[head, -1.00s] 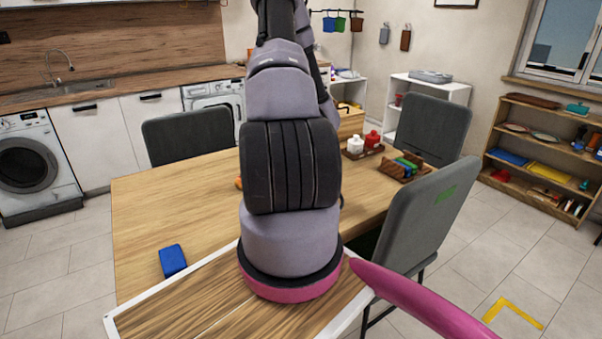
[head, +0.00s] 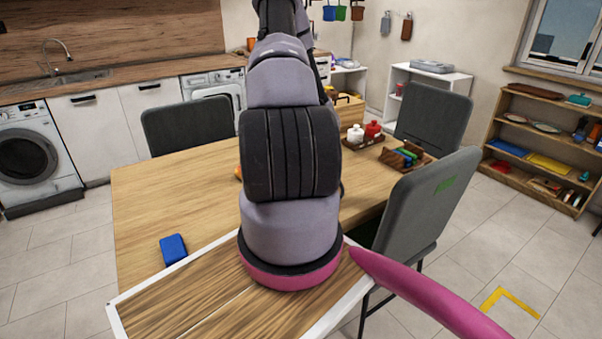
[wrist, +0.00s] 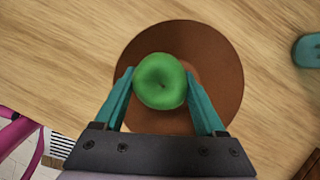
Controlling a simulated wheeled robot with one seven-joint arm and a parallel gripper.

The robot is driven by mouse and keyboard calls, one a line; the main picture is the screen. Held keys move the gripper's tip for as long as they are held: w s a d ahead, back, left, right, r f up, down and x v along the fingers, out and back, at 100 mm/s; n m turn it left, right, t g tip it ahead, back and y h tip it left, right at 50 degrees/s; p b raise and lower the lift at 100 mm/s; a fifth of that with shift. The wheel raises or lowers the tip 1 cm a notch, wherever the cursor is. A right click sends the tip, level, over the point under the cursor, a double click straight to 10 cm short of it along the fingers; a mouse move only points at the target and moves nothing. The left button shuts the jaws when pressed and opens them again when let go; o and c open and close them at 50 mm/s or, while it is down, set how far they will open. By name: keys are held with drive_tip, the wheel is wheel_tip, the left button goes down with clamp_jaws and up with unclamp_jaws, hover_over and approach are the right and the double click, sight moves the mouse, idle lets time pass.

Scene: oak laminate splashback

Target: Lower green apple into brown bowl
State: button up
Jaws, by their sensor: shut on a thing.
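The green apple (wrist: 160,81) is between the teal fingers of my gripper (wrist: 160,95) in the wrist view. My gripper is shut on it. The brown bowl (wrist: 222,55) lies on the wooden table, behind and below the apple in this view. The apple covers part of the bowl's middle; how high it is above the bowl I cannot tell. In the head view my arm hides the gripper, the apple and the bowl.
The wooden table (head: 165,205) also holds a blue block (head: 173,249) at its front left and a condiment tray on the far right. A teal object (wrist: 307,50) lies right of the bowl. Grey chairs (head: 425,205) stand around the table.

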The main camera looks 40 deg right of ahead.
drive_tip(key=shift+f, duration=0.8)
idle(0.6)
drive_tip(key=o, duration=1.4)
drive_tip(key=v, duration=1)
drive_tip(key=shift+r, duration=0.4)
drive_tip(key=shift+s, duration=0.1)
